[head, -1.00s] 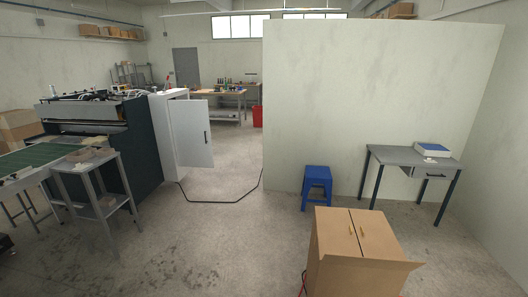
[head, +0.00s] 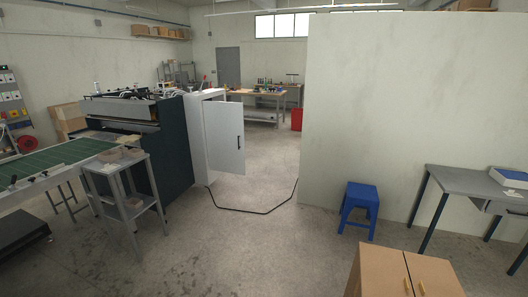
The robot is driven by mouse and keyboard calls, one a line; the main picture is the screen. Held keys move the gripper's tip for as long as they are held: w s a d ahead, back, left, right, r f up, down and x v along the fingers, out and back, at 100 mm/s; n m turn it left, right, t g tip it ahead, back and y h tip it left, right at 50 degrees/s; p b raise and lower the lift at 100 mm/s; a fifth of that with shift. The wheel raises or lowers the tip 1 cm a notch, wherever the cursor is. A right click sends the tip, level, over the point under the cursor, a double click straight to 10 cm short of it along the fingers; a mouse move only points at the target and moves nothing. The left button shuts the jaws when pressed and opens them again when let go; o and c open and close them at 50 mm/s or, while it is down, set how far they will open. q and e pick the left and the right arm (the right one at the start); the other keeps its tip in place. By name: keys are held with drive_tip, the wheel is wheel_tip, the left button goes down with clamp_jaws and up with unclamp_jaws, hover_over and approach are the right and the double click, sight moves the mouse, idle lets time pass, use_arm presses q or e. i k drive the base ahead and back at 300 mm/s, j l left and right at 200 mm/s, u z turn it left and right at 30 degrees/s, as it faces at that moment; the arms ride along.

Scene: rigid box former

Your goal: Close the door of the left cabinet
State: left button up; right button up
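A white cabinet (head: 206,95) stands left of centre, against the right end of a large dark machine. Its pale door (head: 224,138) stands open, swung out to the right, with a dark upright handle (head: 239,141) near its free edge. A narrow part of the opening shows above the door; most of the inside is hidden. A light brown cabinet (head: 385,272) with two small yellow handles is cut off by the bottom edge, right of centre. Neither of my grippers is in view.
A grey stand (head: 132,205) is in front of the dark machine (head: 172,150). A black cable (head: 245,211) lies on the floor before the white cabinet. A blue stool (head: 360,204) and grey desk (head: 455,182) are right, by a partition wall (head: 400,100). The middle floor is open.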

sight(223, 121)
drive_tip(key=i+j+u, duration=0.1)
drive_tip(key=i+u, duration=0.25)
drive_tip(key=i, duration=0.25)
drive_tip(key=i+l+u, duration=0.1)
drive_tip(key=i+u, duration=0.25)
drive_tip(key=i, duration=0.25)
drive_tip(key=i+l+u, duration=0.35)
drive_tip(key=i, duration=0.25)
drive_tip(key=i+l+u, duration=0.25)
drive_tip(key=i+l, duration=0.5)
drive_tip(key=l, duration=0.3)
drive_tip(key=i+l+z, duration=0.15)
drive_tip(key=l, duration=0.6)
drive_tip(key=i+l+z, duration=0.15)
drive_tip(key=l, duration=0.2)
